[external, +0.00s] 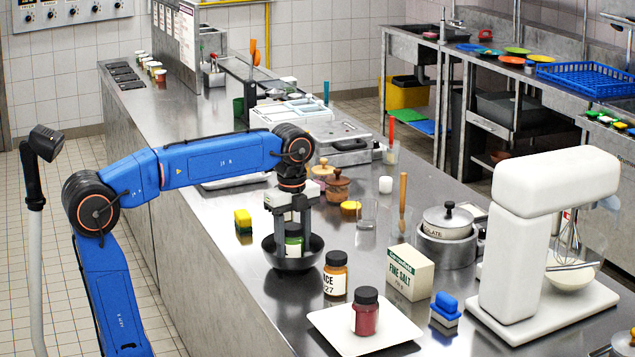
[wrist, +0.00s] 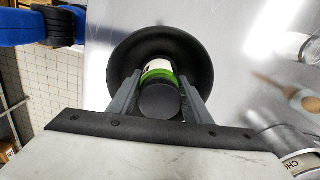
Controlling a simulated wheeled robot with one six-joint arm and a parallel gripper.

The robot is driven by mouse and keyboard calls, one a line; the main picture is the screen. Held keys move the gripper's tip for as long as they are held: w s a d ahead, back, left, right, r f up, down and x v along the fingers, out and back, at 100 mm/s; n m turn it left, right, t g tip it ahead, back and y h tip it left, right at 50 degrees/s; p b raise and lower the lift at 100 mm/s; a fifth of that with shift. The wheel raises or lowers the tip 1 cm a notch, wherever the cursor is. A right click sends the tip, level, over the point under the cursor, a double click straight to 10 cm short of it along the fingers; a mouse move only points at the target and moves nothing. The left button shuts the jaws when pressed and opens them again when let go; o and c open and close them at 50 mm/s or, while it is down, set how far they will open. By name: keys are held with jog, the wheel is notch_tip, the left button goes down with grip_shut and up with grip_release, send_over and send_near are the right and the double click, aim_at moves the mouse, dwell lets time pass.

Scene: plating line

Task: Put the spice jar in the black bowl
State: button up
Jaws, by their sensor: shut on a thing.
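The black bowl (external: 291,259) stands on the steel counter near its left edge. My gripper (external: 292,222) points down over the bowl, its fingers on both sides of a jar with a green band and dark lid (external: 293,240). The gripper is shut on this jar. In the wrist view the jar's dark lid (wrist: 159,101) and green band show between the fingers, with the bowl (wrist: 198,67) around and beneath it. The jar's lower part is within the bowl's outline; whether it touches the bowl's bottom is hidden.
An orange-brown jar (external: 335,274) stands close to the right of the bowl. A red jar (external: 366,313) stands on a white square plate (external: 400,332) in front. A salt box (external: 410,272), a yellow sponge (external: 243,221) and a white mixer (external: 525,240) are also on the counter.

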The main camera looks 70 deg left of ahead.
jog(key=shift+f, duration=0.15)
jog(key=o, duration=1.2)
notch_tip(320, 180, up, 12)
jog(key=shift+r, duration=0.15)
jog(key=s+d+f+n+t+h, duration=0.1)
jog(key=s+f+n, duration=0.2)
jog(key=s+f, duration=0.55)
jog(key=s+d+f+n+t+h, duration=0.1)
jog(key=s+f+n, duration=0.3)
jog(key=s, duration=0.8)
jog(key=f+n+t, duration=0.1)
jog(key=f+n, duration=0.2)
jog(key=f, duration=0.3)
jog(key=d+f+n+t+y, duration=0.1)
jog(key=f+n, duration=0.2)
jog(key=f, duration=0.4)
jog(key=f+n+y, duration=0.1)
jog(key=f+n, duration=0.2)
jog(key=f, duration=0.4)
jog(key=shift+d+t, duration=0.25)
jog(key=shift+t, duration=0.15)
